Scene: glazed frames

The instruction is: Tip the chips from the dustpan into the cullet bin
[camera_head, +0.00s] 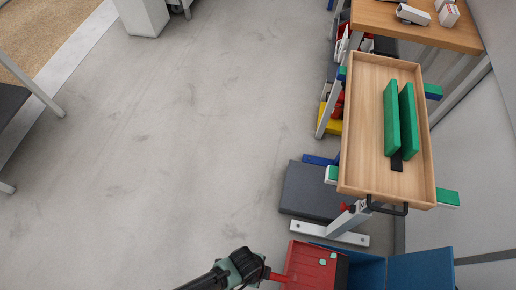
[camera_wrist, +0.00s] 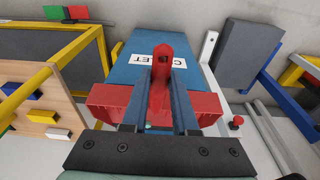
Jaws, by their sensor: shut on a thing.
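My gripper (camera_head: 262,272) is at the bottom of the head view, shut on the handle of the red dustpan (camera_head: 300,262). In the wrist view the upright red handle is between my two fingers (camera_wrist: 160,88), and the dustpan's red body (camera_wrist: 105,97) spreads out behind them. A few pale green chips (camera_head: 322,262) lie on the pan in the head view. The blue cullet bin (camera_head: 420,268) is just right of the pan, and the pan overlaps its left part in the picture. The bin's "CULLET" label (camera_wrist: 150,58) shows in the wrist view, partly hidden by the handle.
A wooden tray (camera_head: 365,150) holding two green panels (camera_head: 391,118) stands above the bin in the head view. A dark grey block (camera_head: 310,190) and a pale metal foot (camera_head: 330,232) are near the bin. The grey floor at left is clear.

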